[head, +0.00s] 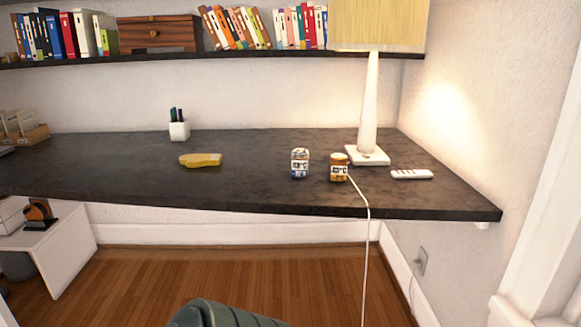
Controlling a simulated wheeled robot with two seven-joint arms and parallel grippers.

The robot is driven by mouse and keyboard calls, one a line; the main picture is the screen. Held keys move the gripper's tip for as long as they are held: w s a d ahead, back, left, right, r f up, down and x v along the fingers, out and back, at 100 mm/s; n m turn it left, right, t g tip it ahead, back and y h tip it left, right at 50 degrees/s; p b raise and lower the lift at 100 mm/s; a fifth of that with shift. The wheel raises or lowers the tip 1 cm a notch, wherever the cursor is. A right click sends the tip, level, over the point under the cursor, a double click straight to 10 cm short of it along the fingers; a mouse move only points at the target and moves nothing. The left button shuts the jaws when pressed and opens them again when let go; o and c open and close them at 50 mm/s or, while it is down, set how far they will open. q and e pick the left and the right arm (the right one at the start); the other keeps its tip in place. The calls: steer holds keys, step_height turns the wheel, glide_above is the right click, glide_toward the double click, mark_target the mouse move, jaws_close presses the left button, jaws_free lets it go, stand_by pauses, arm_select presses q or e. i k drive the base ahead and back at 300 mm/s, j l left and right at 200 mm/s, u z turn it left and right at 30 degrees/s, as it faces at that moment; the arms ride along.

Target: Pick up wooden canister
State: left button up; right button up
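Two small labelled containers stand upright near the front edge of the dark desk (240,185). The right one is a brown-amber canister (339,167) with a pale label, close to the lamp base. The left one is a jar (300,163) with a blue and white label, a short gap away. I cannot tell for sure that either is made of wood. Neither of my grippers is in view, and nothing touches the containers.
A white lamp (368,110) stands behind the canister, its cord (367,240) hanging over the desk edge. A white remote (411,174) lies right. A yellow object (200,160) and pen cup (179,131) are left. A dark green object (220,314) shows at the bottom.

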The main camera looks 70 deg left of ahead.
mark_target(339, 162)
steer(key=u, duration=2.05)
